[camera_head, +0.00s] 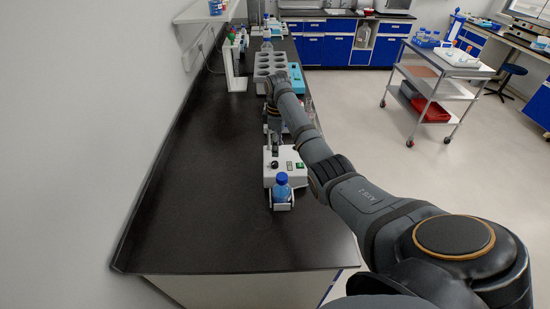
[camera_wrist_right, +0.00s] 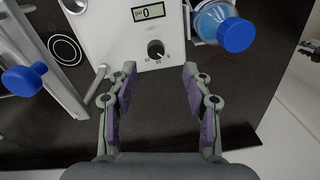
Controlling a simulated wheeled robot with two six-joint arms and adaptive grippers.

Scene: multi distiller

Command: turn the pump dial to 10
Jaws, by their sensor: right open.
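In the right wrist view a white pump box (camera_wrist_right: 125,25) has a small display (camera_wrist_right: 149,12) that reads 0. Below the display is a round black dial (camera_wrist_right: 156,48) with small marks around its lower side. My right gripper (camera_wrist_right: 159,70) is open and empty, its two fingers apart on either side below the dial, not seen touching it. In the head view my right arm reaches over the bench, and its gripper (camera_head: 275,146) hangs by a white device (camera_head: 282,168) with a small green display. I cannot tell whether that device is the same pump. My left gripper is out of view.
A blue-capped bottle (camera_wrist_right: 234,35) stands right of the pump, and another blue cap (camera_wrist_right: 24,79) shows at left. A grey rack (camera_head: 270,66) stands farther along the black bench (camera_head: 190,190). Its near and left parts are clear. A trolley (camera_head: 440,85) stands on the floor at right.

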